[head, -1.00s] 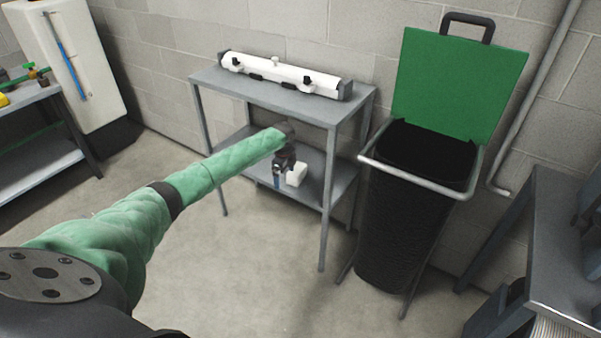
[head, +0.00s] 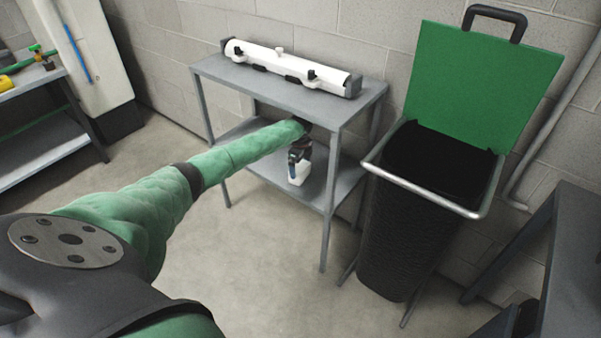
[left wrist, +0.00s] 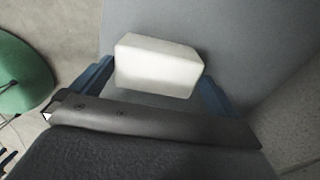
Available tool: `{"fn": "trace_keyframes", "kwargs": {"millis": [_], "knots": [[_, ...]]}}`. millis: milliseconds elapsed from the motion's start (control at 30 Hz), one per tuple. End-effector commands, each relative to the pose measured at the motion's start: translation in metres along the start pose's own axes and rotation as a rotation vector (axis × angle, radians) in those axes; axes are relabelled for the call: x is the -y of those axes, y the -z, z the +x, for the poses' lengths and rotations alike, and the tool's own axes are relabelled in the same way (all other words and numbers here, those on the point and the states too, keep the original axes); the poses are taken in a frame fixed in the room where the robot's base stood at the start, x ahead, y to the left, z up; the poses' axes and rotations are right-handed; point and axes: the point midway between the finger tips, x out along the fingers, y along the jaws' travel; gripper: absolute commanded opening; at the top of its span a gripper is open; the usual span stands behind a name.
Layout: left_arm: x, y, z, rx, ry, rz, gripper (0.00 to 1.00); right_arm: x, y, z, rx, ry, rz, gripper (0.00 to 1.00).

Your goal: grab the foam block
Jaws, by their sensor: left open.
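The foam block (head: 299,174) is a small white block on the lower shelf (head: 261,167) of the grey table. My left gripper (head: 299,160) reaches in under the table top, at the block. In the left wrist view the white block (left wrist: 157,66) lies between the two blue fingers of the left gripper (left wrist: 155,78), which are open on either side of it. I cannot tell whether either finger touches it. The gripper hides part of the block in the head view. My right gripper is not in view.
A white tube-like unit (head: 290,66) lies on the table top (head: 222,75) above my left arm. A black bin (head: 404,228) with an open green lid (head: 482,82) stands to the right. Another bench (head: 42,153) is at the left. The floor in front is clear.

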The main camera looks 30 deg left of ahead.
Motion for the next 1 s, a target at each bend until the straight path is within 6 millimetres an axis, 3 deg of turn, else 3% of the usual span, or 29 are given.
{"fn": "trace_keyframes", "kwargs": {"millis": [133, 300, 567, 733, 1000], "knots": [[-0.002, 0.001, 0.021, -0.001, -0.002, -0.001, 1.00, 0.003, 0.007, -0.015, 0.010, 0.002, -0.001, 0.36], [-0.002, 0.000, 0.037, 0.000, -0.001, 0.000, 1.00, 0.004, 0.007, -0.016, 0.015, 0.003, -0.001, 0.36], [-0.002, 0.000, 0.040, 0.000, 0.000, 0.000, 1.00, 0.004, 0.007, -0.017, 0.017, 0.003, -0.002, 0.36], [-0.002, 0.000, 0.040, 0.000, 0.000, 0.000, 0.71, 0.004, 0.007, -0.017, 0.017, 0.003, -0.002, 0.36], [-0.002, 0.000, 0.040, 0.000, 0.000, 0.000, 0.69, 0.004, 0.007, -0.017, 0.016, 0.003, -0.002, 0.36]]}}
